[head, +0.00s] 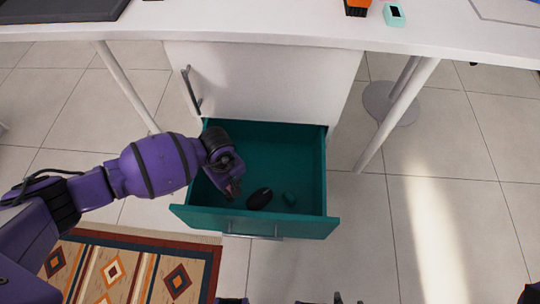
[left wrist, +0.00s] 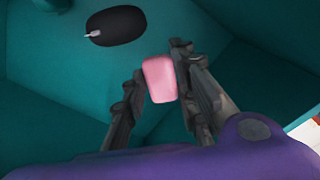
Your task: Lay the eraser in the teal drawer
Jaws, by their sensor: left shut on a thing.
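A pink eraser (left wrist: 160,78) is between the fingers of my left gripper (left wrist: 158,85) in the left wrist view. In the head view my left gripper (head: 233,190) reaches down into the open teal drawer (head: 285,225), on its left side, shut on the eraser. The eraser is hardly visible there. The teal drawer walls and floor fill most of the left wrist view. Only small dark parts, perhaps of my right gripper, show at the bottom edge of the head view; its jaws cannot be made out.
A black mouse (head: 259,199) lies in the drawer, right of my left gripper, with a small teal object (head: 289,199) beside it. The white desk (head: 250,22) is above. A patterned rug (head: 140,268) lies at the lower left. The drawer's right half is mostly free.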

